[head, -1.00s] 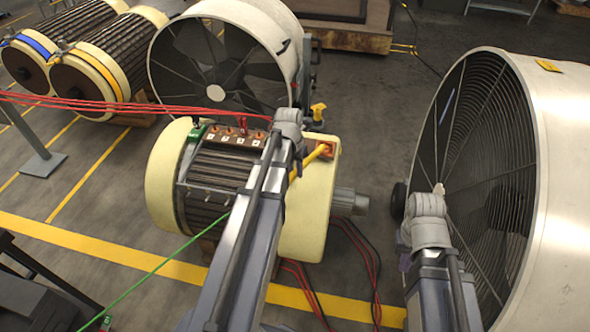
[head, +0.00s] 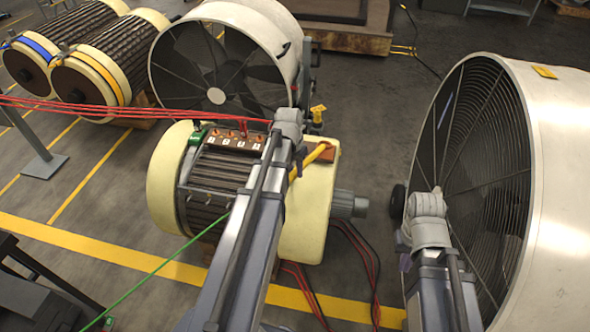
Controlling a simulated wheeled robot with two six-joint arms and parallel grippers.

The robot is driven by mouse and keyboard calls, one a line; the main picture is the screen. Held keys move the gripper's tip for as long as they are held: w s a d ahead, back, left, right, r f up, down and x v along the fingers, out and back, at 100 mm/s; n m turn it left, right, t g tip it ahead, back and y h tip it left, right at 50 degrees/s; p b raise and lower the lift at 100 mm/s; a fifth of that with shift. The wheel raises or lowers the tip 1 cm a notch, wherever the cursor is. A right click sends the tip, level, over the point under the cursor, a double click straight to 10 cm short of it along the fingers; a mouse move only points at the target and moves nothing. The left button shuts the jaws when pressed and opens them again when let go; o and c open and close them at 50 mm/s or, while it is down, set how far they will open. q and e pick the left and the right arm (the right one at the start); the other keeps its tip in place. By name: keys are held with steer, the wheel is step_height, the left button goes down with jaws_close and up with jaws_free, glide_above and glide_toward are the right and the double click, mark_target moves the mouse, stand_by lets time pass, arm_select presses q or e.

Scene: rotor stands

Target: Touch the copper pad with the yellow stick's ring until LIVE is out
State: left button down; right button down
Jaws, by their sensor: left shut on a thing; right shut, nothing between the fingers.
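The yellow stick (head: 309,166) slants out from behind my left arm, over the right end of the cream-ended motor. Its upper end lies over a small brown plate (head: 322,157), apparently the copper pad; the ring is too small to tell from the plate, and contact cannot be made out for sure. My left gripper (head: 289,124) is shut on the stick; its fingers are mostly hidden by the arm. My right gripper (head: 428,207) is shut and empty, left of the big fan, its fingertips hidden. No LIVE lettering is readable; no red-orange glow shows at the plate.
The motor (head: 165,180) has a terminal block (head: 228,141) with red cables, and a green wire (head: 150,272) runs to the lower left. A large fan (head: 555,190) stands close on the right, another fan (head: 215,70) behind. Floor between motor and right fan is mostly clear.

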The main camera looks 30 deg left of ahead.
step_height(320, 180, up, 12)
steer(key=p, duration=1.1)
steer(key=shift+r, duration=0.1)
stand_by(0.6)
